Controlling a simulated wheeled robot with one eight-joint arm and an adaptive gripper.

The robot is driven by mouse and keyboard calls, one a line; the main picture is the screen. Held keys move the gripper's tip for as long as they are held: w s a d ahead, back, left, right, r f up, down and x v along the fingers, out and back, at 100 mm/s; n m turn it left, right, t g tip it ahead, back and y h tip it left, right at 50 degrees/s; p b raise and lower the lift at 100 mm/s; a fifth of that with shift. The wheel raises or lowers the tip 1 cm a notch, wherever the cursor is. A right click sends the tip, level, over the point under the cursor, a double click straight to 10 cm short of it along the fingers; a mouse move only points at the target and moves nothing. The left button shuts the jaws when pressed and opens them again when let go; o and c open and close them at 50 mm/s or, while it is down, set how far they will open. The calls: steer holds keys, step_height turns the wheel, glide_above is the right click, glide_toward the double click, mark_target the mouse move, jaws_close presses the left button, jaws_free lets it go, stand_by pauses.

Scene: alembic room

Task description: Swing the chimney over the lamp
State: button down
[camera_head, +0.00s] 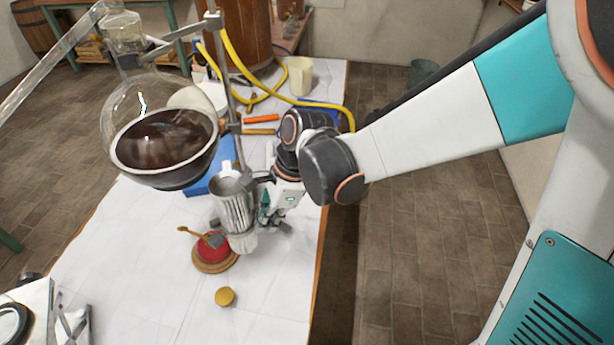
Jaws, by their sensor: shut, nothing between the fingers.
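The chimney (234,209) is a ribbed metal cylinder with an open top, upright beside the stand's rod. Its pale lower end (243,242) shows just right of the lamp and partly overlaps it in the picture. The lamp (213,250) is a low red body on a round wooden base, with a brass piece sticking out to the left. I cannot tell whether the chimney is directly over it. My gripper (272,218) is close to the chimney's right side, shut and empty. I cannot tell whether it touches the chimney; my wrist hides part of the area behind.
A glass flask (160,140) of dark liquid hangs on the metal stand (213,25) at left. A yellow hose (290,99) loops behind my wrist. A brass cap (225,296) lies in front of the lamp.

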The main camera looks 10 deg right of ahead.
mark_target(248, 223)
steer(key=a, duration=0.2)
steer(key=s+a, duration=0.1)
steer(key=a, duration=0.1)
steer(key=shift+s+a, duration=0.2)
steer(key=shift+a, duration=1.45)
steer(key=shift+w+d, duration=0.1)
